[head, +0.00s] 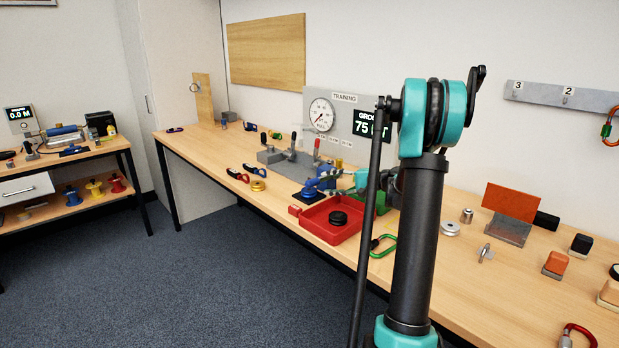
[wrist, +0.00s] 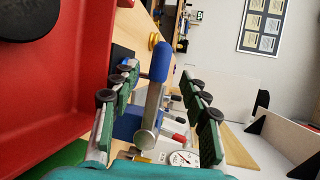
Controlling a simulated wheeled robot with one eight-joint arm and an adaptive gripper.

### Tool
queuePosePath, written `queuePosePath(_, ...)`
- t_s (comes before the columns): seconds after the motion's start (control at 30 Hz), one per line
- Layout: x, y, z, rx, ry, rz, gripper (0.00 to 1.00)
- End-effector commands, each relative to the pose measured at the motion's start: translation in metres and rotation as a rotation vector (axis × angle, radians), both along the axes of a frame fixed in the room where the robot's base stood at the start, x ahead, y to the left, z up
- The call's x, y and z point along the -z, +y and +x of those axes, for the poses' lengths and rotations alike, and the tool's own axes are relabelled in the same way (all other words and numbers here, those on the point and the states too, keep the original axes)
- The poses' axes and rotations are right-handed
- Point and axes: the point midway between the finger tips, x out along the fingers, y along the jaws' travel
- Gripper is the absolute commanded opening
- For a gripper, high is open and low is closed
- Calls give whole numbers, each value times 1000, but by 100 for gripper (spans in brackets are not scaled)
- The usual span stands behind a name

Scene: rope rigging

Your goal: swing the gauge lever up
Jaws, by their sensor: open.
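A metal lever with a blue grip (wrist: 161,62) fills the middle of the wrist view. It lies between the two green-padded fingers of my gripper (wrist: 164,80), which is open, with a visible gap on each side. In the head view my gripper (head: 338,182) is low over the bench, partly hidden by my arm, close to the blue lever unit (head: 311,186). A round gauge (head: 322,114) is on the grey training panel (head: 345,98) behind; it also shows in the wrist view (wrist: 184,158). I cannot read a label tying the lever to the gauge.
A red tray (head: 312,226) with a black disc (head: 338,218) stands just in front of the lever. A grey base with upright levers (head: 291,160) is behind it. A yellow ring (head: 258,185) and a green carabiner (head: 382,246) lie nearby. The bench's left end has free room.

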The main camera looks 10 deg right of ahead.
Motion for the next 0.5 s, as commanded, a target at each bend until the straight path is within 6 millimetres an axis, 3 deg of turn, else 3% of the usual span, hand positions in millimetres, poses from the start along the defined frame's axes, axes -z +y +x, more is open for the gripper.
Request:
queuePosePath(0.17, 2, 9, 5, -1, -1, 0, 46)
queuePosePath(0.5, 14, 50, 29, -2, 0, 0, 46)
